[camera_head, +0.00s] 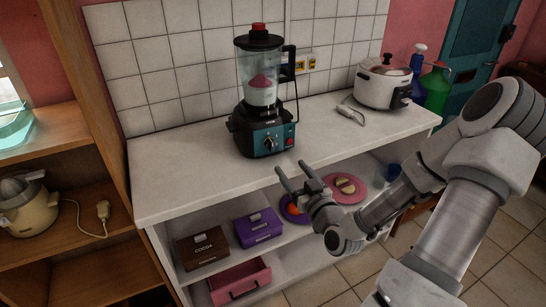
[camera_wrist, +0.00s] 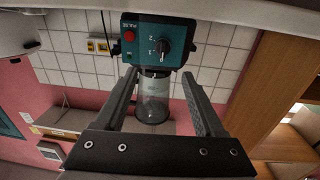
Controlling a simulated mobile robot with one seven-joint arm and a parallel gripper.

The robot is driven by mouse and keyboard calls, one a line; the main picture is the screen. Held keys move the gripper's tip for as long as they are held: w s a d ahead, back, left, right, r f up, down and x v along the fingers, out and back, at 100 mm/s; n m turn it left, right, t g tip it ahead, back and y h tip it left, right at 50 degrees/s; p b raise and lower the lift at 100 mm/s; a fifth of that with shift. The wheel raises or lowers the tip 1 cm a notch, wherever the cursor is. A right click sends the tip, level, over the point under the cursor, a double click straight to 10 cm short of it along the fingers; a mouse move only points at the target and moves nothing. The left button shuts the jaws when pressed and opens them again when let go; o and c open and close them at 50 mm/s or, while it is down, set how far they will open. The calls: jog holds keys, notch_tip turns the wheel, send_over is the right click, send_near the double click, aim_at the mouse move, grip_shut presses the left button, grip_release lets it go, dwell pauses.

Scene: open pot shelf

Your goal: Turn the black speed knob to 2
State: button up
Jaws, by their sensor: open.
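The blender (camera_head: 262,85) stands on the white counter, with a clear jug and a teal front panel. Its black speed knob (camera_head: 270,143) is on that panel, left of a red button (camera_head: 290,142). In the wrist view, which is upside down, the knob (camera_wrist: 163,46) faces me, with the numerals 1 and 2 beside it. I cannot tell for sure which mark it points at. My gripper (camera_head: 291,166) is open and empty in front of the counter edge, short of the knob and slightly below it. Its two fingers (camera_wrist: 160,74) frame the panel from a distance.
A white rice cooker (camera_head: 383,82) and bottles (camera_head: 434,85) stand at the counter's right. The shelf below holds a brown cocoa box (camera_head: 202,249), a purple box (camera_head: 258,228) and plates (camera_head: 345,188). The counter left of the blender is clear.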

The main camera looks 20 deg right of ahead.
aim_at(273, 147)
jog(key=shift+w+a+f+b, duration=0.2)
jog(key=shift+f+b, duration=0.15)
jog(key=shift+b, duration=0.55)
jog(key=w+b, duration=0.2)
jog(key=w, duration=0.3)
jog(key=w+b, duration=0.2)
jog(key=w, duration=0.4)
jog(key=shift+w+d+r+b, duration=0.1)
jog(key=shift+w+r+b, duration=0.1)
jog(key=shift+w+b, duration=0.15)
grip_shut()
